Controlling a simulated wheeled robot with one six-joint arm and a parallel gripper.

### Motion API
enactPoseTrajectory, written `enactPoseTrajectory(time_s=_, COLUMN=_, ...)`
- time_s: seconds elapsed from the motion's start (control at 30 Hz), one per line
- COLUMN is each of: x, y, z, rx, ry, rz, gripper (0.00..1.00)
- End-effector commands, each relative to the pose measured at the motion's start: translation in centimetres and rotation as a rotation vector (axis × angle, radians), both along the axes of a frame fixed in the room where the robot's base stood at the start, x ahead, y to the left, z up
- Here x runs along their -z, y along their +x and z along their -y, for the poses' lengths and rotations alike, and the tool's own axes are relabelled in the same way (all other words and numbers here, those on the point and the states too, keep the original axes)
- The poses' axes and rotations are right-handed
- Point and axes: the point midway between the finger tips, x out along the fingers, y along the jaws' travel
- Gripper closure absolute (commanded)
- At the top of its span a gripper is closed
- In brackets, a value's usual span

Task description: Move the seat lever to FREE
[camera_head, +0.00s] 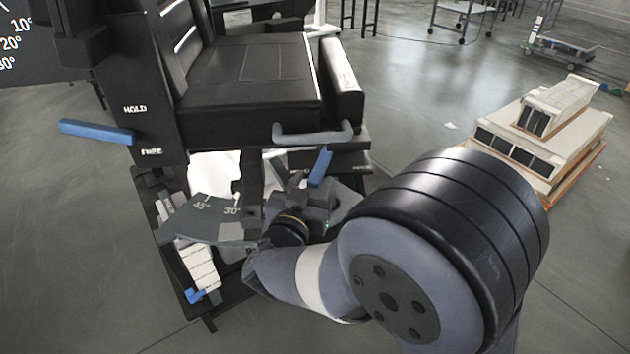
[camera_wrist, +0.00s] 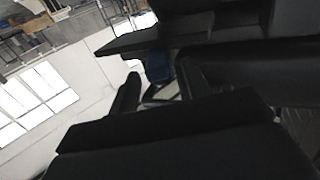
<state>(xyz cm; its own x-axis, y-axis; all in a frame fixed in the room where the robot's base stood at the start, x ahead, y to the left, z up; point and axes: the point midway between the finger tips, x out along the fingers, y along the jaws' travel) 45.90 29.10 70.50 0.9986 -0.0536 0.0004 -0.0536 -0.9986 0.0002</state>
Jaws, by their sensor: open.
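A black padded seat (camera_head: 250,75) stands at the upper left of the head view. A blue lever (camera_head: 95,132) sticks out left from its side panel, between the printed words HOLD, above, and FREE, below. A second blue lever (camera_head: 320,167) stands tilted under the front right of the seat, just above my gripper (camera_head: 305,190). My gripper is open; its fingertips are partly hidden in the head view. In the wrist view a blue piece (camera_wrist: 158,68) shows beyond and between the dark fingers (camera_wrist: 150,95). Contact with it cannot be told.
A grey handle (camera_head: 313,134) sits at the seat's front edge, above the second lever. A grey angle scale (camera_head: 215,215) marked 45° and 30° is left of my gripper. Stacked boxes (camera_head: 535,135) lie on the right. The floor at far left is clear.

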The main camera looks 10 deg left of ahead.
Motion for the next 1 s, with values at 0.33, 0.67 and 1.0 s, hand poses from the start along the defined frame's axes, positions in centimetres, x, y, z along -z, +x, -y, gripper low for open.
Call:
enactPoseTrajectory(time_s=0.33, x=0.0, y=2.5, z=0.1, rx=-0.001, ry=0.000, rz=0.000, gripper=0.54)
enactPoseTrajectory(time_s=0.67, x=0.0, y=2.4, z=0.1, rx=-0.001, ry=0.000, rz=-0.001, gripper=0.65)
enactPoseTrajectory(time_s=1.0, x=0.0, y=2.4, z=0.1, rx=-0.001, ry=0.000, rz=-0.001, gripper=0.93)
